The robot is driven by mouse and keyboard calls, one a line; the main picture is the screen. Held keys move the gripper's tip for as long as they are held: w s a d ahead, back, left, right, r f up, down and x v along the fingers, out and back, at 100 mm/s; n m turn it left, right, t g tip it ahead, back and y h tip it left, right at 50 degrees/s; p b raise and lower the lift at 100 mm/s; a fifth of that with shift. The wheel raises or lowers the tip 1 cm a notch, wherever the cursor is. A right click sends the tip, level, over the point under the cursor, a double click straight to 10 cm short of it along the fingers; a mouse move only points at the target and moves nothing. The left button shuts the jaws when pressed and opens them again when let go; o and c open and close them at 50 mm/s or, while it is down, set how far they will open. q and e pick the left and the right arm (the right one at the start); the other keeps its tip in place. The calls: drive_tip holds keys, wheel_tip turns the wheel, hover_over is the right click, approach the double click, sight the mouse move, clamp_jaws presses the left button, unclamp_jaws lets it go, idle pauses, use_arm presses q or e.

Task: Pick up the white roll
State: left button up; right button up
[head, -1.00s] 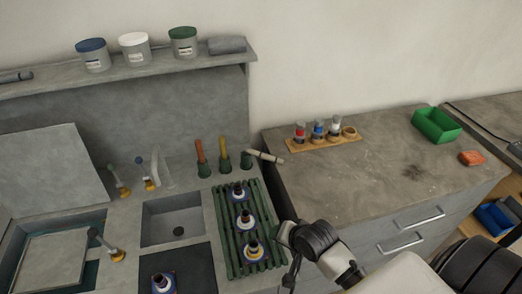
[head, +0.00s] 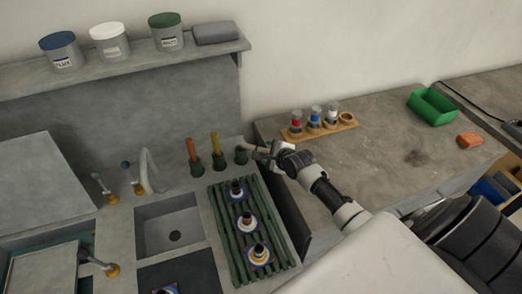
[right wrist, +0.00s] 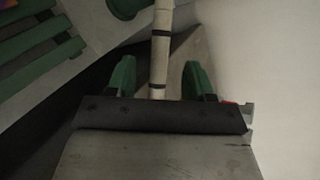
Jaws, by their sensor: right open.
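The white roll (right wrist: 161,45) is a thin pale stick with dark bands. In the right wrist view it runs down between the two green fingers of my right gripper (right wrist: 160,78), which are open with a gap on each side. In the head view my right gripper (head: 268,152) is beside the green holder (head: 241,155) at the right end of a row of holders. It hides most of the roll there. My left gripper is not in view.
Two green holders with an orange stick (head: 191,150) and a yellow stick (head: 216,145) stand just left. A green slatted rack (head: 278,236) with several bottles lies in front. A wooden vial stand (head: 345,122) and green bin (head: 433,106) are on the right counter.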

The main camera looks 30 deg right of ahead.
sight(261, 150)
drive_tip(key=shift+w+a+f, duration=0.15)
drive_tip(key=shift+w, duration=0.5)
drive_tip(key=x, duration=0.3)
drive_tip(key=shift+w+a, duration=0.15)
drive_tip(key=shift+a, duration=0.1)
drive_tip(key=shift+w+f, duration=0.3)
drive_tip(key=shift+w, duration=0.05)
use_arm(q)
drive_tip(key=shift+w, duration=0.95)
use_arm(e)
drive_tip(key=shift+s+r, duration=0.1)
drive_tip(key=shift+c, duration=0.9)
clamp_jaws()
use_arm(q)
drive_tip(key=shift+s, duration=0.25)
